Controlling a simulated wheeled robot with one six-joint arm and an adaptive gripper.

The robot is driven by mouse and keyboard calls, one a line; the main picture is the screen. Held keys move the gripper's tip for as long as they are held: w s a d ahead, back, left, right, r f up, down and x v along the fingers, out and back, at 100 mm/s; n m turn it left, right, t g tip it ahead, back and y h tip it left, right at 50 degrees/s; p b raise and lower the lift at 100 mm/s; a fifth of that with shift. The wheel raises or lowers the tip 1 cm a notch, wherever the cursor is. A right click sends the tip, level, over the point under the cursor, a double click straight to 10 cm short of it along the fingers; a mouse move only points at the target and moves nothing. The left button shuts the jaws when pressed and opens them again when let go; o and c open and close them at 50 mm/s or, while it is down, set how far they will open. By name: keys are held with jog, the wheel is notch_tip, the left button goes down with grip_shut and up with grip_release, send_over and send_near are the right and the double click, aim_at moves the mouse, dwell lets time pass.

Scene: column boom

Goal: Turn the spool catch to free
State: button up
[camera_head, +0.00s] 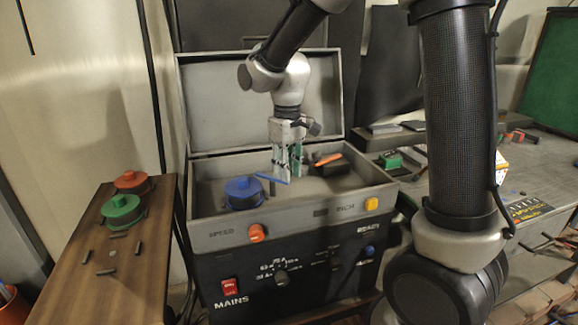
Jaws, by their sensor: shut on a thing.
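A blue spool (243,193) sits at the left inside the open grey case (285,225). A thin blue bar (268,178), which looks like the spool catch, lies just right of the spool, slanting down to the right. A short dark post shows below it. My gripper (286,176) points down into the case. Its green-padded fingers are closed at the right end of the blue bar. The fingers hide part of that end, and the exact contact is too small to make out.
Right of my gripper, a dark block with an orange handle (328,160) sits in the case. The raised lid (215,105) stands behind. A wooden table (90,270) at left holds a red spool (131,181), a green spool (121,209) and several small dark pegs. A cluttered bench is at right.

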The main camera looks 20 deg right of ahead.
jog(key=shift+s+a+m, duration=0.2)
jog(key=shift+a+m, duration=0.25)
jog(key=shift+m, duration=0.7)
jog(key=shift+s+a+m, duration=0.2)
jog(key=shift+a+m, duration=0.2)
jog(key=shift+m, duration=0.7)
jog(key=shift+s+a+m, duration=0.2)
jog(key=shift+a+m, duration=0.25)
jog(key=shift+m, duration=0.7)
jog(key=o, duration=1)
notch_tip(320, 180, up, 12)
